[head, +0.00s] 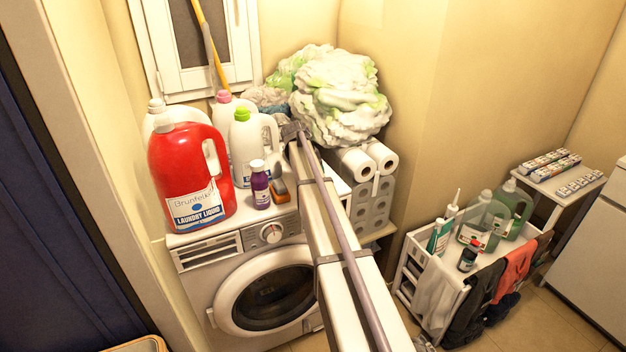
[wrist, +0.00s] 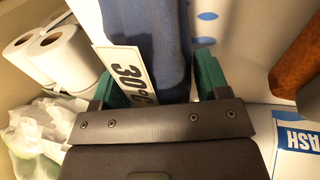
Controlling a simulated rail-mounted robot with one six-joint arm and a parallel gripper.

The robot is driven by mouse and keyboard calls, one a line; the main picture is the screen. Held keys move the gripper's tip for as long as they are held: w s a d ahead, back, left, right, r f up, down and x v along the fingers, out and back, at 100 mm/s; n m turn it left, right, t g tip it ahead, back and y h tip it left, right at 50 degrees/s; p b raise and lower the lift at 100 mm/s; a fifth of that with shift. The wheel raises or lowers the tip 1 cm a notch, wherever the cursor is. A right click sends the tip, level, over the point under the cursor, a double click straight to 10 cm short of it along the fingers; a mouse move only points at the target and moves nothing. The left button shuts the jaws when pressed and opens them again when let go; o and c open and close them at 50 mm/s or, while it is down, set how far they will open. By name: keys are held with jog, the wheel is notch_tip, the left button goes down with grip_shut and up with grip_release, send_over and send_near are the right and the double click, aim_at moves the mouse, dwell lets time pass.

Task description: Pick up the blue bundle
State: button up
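The blue bundle (wrist: 152,30) shows in the wrist view, between and beyond the fingertips of my gripper (wrist: 160,82). The green fingers are spread apart, one on each side of it, and I cannot make out both of them pressing on it. A white "30°C" tag (wrist: 125,68) lies along its left side. In the head view my gripper (head: 296,131) is over the back of the washer top, in front of the big white-green heap. I cannot make out the bundle there; my arm and the bottles may hide it.
A red laundry jug (head: 188,170), white jugs and a purple bottle (head: 260,188) crowd the washer (head: 262,285) top to the left. A white-green crumpled heap (head: 342,95) and paper rolls (head: 357,163) stand to the right. A loaded cart (head: 440,275) is farther right.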

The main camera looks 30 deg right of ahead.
jog(key=c, duration=0.7)
